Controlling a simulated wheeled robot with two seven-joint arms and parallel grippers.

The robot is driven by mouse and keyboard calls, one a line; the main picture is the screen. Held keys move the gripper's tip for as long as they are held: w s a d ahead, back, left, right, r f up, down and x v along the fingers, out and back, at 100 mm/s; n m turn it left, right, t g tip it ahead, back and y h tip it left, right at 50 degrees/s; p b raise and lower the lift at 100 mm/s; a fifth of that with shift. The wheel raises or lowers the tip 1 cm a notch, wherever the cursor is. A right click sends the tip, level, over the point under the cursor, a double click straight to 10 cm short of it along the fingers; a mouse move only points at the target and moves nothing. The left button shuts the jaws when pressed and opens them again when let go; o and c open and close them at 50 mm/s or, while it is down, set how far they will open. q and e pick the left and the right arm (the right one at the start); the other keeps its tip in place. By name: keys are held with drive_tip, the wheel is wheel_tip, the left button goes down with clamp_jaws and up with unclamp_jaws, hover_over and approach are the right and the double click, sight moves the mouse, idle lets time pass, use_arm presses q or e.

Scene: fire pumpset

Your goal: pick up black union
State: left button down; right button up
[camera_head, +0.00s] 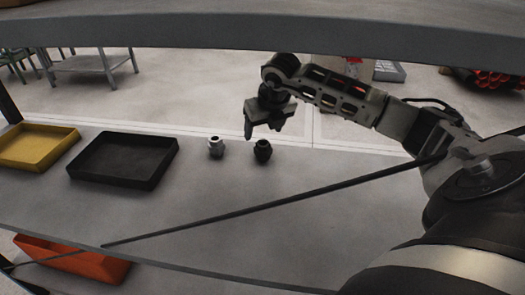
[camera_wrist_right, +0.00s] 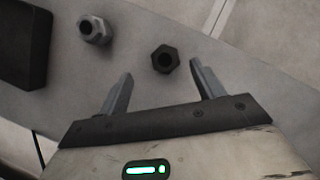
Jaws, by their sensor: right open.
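The black union (camera_head: 262,150) stands on the grey shelf in the head view, a short way right of a silver-grey union (camera_head: 216,147). In the right wrist view the black union (camera_wrist_right: 165,59) shows from above, with its hole facing up. My right gripper (camera_head: 262,134) is open and empty above the black union. In the wrist view its two fingers (camera_wrist_right: 160,85) are spread, and the union lies ahead of the gap between them, nearer the right finger. The silver-grey union (camera_wrist_right: 94,30) lies beyond the left finger. My left gripper is not in view.
A black tray (camera_head: 124,184) and a yellow tray (camera_head: 72,133) stand on the shelf (camera_head: 215,190) to the left. An orange tray (camera_head: 70,262) sits on a lower level. A thin dark rod (camera_head: 270,208) crosses the head view. An upper shelf edge (camera_head: 200,30) spans the top.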

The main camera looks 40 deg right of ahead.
sight(263, 143)
drive_tip(key=shift+x, duration=0.9)
drive_tip(key=shift+s+d+x, duration=0.1)
drive_tip(key=shift+s+x, duration=0.1)
drive_tip(key=shift+x, duration=1.2)
drive_tip(key=shift+s+d+x, duration=0.1)
drive_tip(key=shift+s+x, duration=0.1)
drive_tip(key=shift+x, duration=1.15)
drive_tip(key=shift+f, duration=0.15)
drive_tip(key=shift+c, duration=0.4)
drive_tip(key=c, duration=1)
drive_tip(key=shift+c, duration=1.2)
